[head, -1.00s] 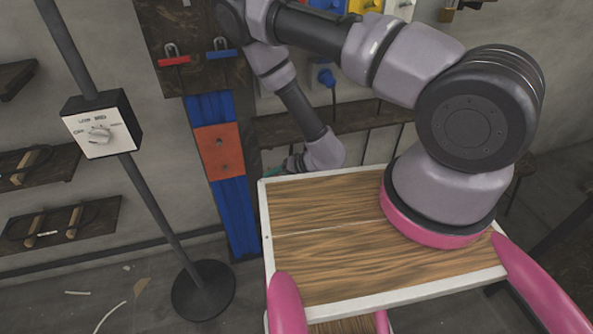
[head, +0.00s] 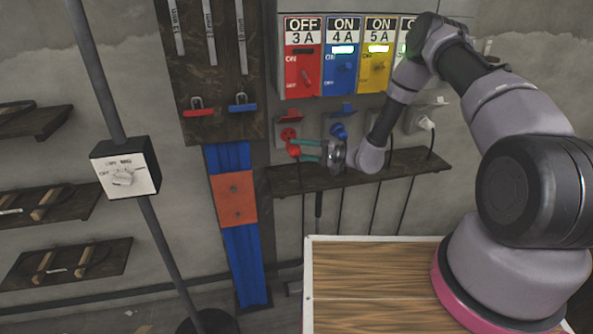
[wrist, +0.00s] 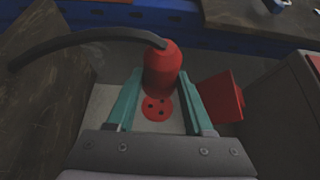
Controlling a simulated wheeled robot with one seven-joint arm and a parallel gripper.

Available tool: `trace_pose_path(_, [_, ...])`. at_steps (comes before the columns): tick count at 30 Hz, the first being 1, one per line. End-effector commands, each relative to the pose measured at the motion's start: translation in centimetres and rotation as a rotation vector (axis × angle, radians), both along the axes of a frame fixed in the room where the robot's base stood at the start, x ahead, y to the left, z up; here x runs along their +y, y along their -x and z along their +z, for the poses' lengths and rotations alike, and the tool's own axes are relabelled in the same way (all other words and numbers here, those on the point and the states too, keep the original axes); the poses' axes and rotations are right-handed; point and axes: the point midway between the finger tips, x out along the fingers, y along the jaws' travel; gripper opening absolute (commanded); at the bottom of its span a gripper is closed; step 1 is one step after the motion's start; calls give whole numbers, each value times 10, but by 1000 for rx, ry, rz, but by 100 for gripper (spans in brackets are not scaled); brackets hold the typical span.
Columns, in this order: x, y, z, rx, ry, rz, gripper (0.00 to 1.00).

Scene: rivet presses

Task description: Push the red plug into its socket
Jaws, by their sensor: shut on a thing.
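The red plug (head: 294,151) is between the teal fingers of my gripper (head: 301,150), at the wall below the switch panel. The wrist view shows my gripper (wrist: 160,76) shut on the red plug (wrist: 163,68), with a dark cable leaving its top. The red socket (head: 288,133) is just above the plug in the head view. In the wrist view the red socket (wrist: 157,108) shows a round face with dark holes, uncovered, with the plug apart from it. A red flap (wrist: 222,97) stands open beside the socket.
The blue plug (head: 339,131) sits at the neighbouring socket, close to my gripper. A white plug (head: 426,123) is further right. A dark shelf (head: 400,168) runs below, with cables hanging. The switch panel (head: 303,75) is above; its red switch reads OFF.

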Motion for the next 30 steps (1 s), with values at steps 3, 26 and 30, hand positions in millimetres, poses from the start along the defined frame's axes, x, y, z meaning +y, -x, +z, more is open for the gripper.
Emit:
trace_pose_path(3, [-1,-3,4,1,-7,-1,3])
trace_pose_path(26, [8,-34,3,0,-5,-1,3])
trace_pose_path(30, [12,-45,2,1,-4,0,3])
